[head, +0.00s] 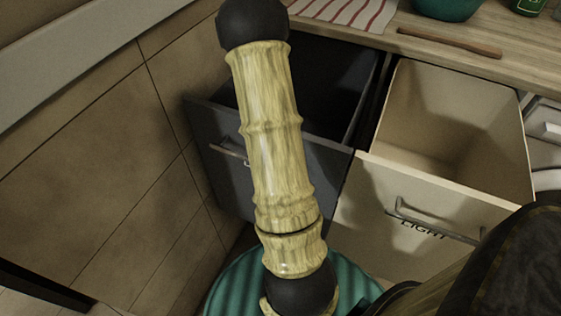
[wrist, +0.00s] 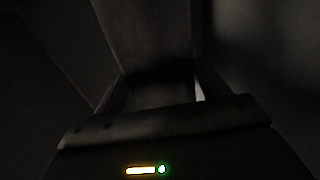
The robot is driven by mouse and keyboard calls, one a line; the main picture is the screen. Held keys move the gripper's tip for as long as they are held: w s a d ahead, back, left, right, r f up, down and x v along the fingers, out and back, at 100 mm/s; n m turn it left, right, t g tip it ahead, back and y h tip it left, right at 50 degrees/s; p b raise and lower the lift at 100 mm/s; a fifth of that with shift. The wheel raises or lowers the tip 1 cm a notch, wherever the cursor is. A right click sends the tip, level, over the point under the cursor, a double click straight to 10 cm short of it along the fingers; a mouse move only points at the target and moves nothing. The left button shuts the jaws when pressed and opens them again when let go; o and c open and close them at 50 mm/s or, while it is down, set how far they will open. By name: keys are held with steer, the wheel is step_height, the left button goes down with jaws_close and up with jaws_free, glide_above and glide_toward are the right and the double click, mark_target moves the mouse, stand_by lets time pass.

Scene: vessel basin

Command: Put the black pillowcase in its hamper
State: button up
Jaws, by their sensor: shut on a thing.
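My gripper (wrist: 158,88) shows only in the very dim wrist view. It is shut on a dark, flat-looking thing (wrist: 150,45) that fits the black pillowcase; its edges are hard to make out. In the head view neither my gripper nor the pillowcase can be made out, and my arm covers the middle. A dark grey pull-out hamper (head: 228,165) stands open at the centre left, partly behind my arm. Its inside is in deep shadow, and no label on it shows. A cream hamper (head: 405,190) marked LIGHT stands open to its right.
A wooden counter (head: 470,70) runs behind the hampers. It carries a red-striped cloth (head: 345,12), a wooden stick-like item (head: 450,42), a teal bowl (head: 447,8) and a green container (head: 528,6). A tiled wall (head: 90,170) closes off the left. A ribbed teal object (head: 232,288) stands low in front.

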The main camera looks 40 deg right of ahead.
step_height(320, 180, down, 4)
steer(key=shift+f+b, duration=0.2)
steer(key=shift+b, duration=0.3)
steer(key=shift+f, duration=0.1)
steer(key=shift+f+b, duration=0.65)
steer(key=shift+f, duration=1.1)
steer(key=shift+f, duration=0.15)
steer(key=o, duration=1.2)
steer(key=shift+o, duration=0.2)
step_height(320, 180, up, 12)
steer(key=p, duration=0.4)
